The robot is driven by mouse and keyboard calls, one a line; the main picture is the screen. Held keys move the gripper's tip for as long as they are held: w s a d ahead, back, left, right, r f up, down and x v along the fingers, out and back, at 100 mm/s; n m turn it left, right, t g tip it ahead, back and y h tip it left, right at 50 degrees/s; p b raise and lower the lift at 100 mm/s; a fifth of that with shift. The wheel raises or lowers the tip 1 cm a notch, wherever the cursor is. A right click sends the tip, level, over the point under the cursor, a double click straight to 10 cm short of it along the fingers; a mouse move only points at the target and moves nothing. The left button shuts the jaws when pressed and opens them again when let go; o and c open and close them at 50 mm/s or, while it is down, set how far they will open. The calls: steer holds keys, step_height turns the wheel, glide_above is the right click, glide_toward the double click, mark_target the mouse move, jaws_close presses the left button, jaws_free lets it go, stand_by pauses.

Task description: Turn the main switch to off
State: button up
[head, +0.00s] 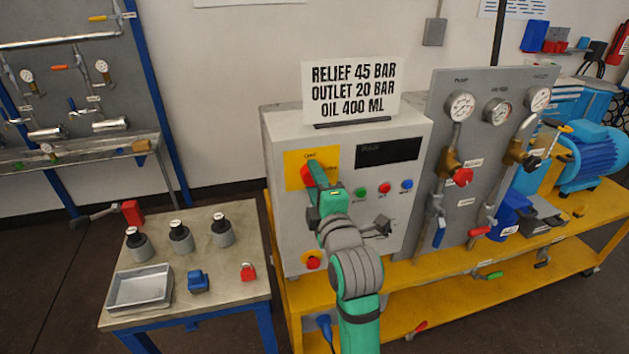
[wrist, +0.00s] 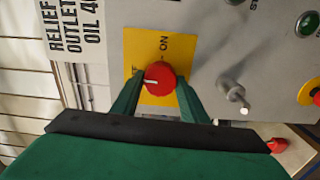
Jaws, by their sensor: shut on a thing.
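The main switch is a red knob (wrist: 158,82) on a yellow plate (wrist: 150,45) on the grey control box. The two green fingers of my gripper (wrist: 157,88) are shut on it from either side. In the wrist view its white mark points left, towards a label partly hidden by a finger. The word ON stands above the knob in that view. In the head view my gripper (head: 309,178) covers much of the red knob (head: 306,170), and the plate (head: 292,160) shows around it.
A sign (head: 350,88) stands on the control box. Green, red and blue buttons (head: 384,188) and a small lever (head: 383,228) lie right of my gripper. A red-and-yellow button (head: 312,262) is below. A side table (head: 230,275) holds weights, a tray and a red padlock (head: 248,272).

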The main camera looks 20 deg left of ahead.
steer(key=shift+n, duration=0.4)
steer(key=o, duration=1.1)
steer(key=shift+c, duration=0.2)
steer(key=shift+s, duration=0.1)
steer(key=v, duration=1)
steer(key=shift+s+d, duration=0.3)
steer(key=shift+f, duration=0.1)
